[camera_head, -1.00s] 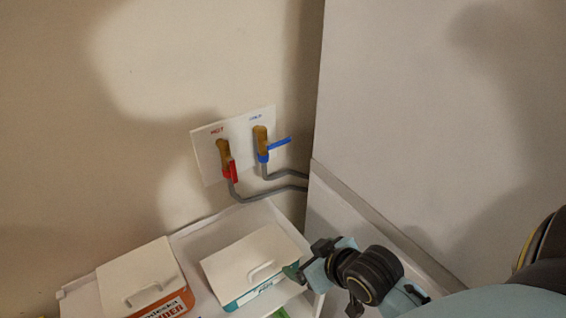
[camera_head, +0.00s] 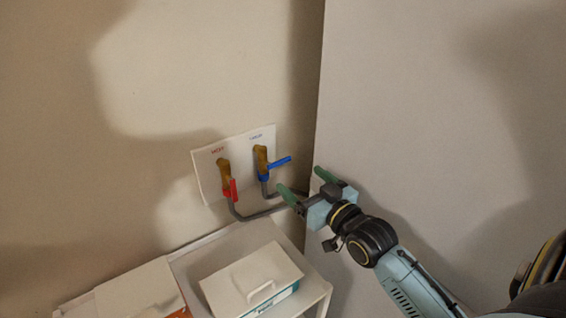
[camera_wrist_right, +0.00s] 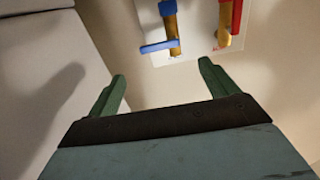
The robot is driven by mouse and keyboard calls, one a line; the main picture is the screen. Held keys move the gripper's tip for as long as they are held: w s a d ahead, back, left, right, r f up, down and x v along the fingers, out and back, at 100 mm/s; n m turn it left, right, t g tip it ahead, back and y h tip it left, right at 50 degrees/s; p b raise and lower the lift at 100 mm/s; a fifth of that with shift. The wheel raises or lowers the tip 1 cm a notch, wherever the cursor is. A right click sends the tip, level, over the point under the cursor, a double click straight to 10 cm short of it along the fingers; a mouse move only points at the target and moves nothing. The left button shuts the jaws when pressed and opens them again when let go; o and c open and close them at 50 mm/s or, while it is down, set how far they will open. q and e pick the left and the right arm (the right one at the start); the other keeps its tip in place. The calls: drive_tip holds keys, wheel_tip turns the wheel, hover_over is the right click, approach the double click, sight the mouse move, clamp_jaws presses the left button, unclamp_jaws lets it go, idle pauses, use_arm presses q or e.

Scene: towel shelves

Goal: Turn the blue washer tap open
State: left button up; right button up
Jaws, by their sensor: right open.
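The blue washer tap (camera_head: 279,163) has a brass body and a blue lever that sticks out to the right, roughly crosswise to its body, on a white wall plate (camera_head: 208,187). My right gripper (camera_head: 301,181) is open and empty, just right of and a little below the blue lever, with green fingers apart. In the right wrist view the blue lever (camera_wrist_right: 157,47) lies beyond the open fingers (camera_wrist_right: 163,80), not touching them. The red tap (camera_head: 229,189) is left of the blue one, its lever pointing along its pipe. My left gripper is not in view.
Grey pipes (camera_head: 262,213) run from the taps toward the large pale cabinet side (camera_head: 420,100) on the right. Below is a white shelf (camera_head: 225,245) holding lidded boxes, one with a white lid (camera_head: 240,285). The wall above the taps is clear.

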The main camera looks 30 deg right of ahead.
sight(280, 162)
drive_tip(key=w, duration=0.8)
drive_tip(key=shift+w+a, duration=0.15)
drive_tip(key=shift+w, duration=0.15)
drive_tip(key=shift+c, duration=0.2)
drive_tip(key=c, duration=0.9)
drive_tip(key=shift+p, duration=0.3)
